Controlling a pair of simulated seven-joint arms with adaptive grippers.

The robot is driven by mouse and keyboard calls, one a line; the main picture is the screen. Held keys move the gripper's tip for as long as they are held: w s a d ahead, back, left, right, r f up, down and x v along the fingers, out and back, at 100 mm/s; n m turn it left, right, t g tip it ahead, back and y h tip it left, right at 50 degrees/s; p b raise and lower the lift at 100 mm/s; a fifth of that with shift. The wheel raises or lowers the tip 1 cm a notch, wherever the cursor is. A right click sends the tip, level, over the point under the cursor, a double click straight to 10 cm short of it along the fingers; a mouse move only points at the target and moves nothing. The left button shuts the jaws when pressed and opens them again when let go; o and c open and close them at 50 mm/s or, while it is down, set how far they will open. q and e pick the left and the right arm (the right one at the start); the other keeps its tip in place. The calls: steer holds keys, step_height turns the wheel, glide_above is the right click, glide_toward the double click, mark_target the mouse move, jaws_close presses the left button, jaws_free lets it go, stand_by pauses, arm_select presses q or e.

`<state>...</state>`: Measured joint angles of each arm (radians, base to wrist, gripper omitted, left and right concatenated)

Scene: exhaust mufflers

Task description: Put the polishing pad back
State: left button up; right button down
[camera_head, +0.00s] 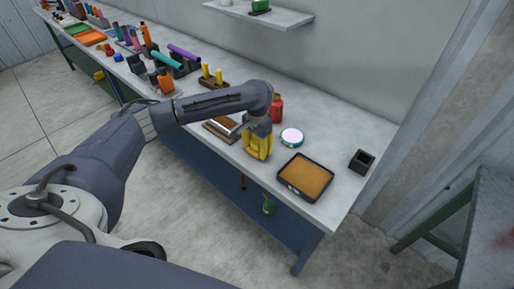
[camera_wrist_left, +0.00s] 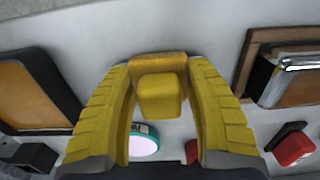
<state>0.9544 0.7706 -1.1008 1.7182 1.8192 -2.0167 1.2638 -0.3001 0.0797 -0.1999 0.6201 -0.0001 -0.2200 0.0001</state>
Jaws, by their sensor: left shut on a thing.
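The polishing pad (camera_wrist_left: 160,93), a yellow block on a golden-brown base, sits between the fingers of my left gripper (camera_wrist_left: 158,88) in the left wrist view. The yellow fingers are shut on it from both sides. In the head view my left gripper (camera_head: 258,155) points down over the workbench, and its fingers mostly hide the pad. I cannot tell whether the pad touches the bench top. A black-rimmed tray (camera_head: 295,191) with an orange-brown surface lies to the right of the gripper. My right gripper is not in view.
A round teal-rimmed tin (camera_head: 292,138) and a red bottle (camera_head: 277,108) stand close behind the gripper. A small black open box (camera_head: 361,161) is at the right end. A brown holder (camera_head: 219,132) is to the left. Many tools line the bench's far left.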

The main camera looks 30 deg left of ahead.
mark_target(257, 141)
arm_select(q)
steer(key=o, duration=1.1)
steer(key=shift+f, duration=0.15)
steer(key=shift+c, duration=0.2)
step_height(257, 141, up, 12)
steer(key=shift+r, duration=0.2)
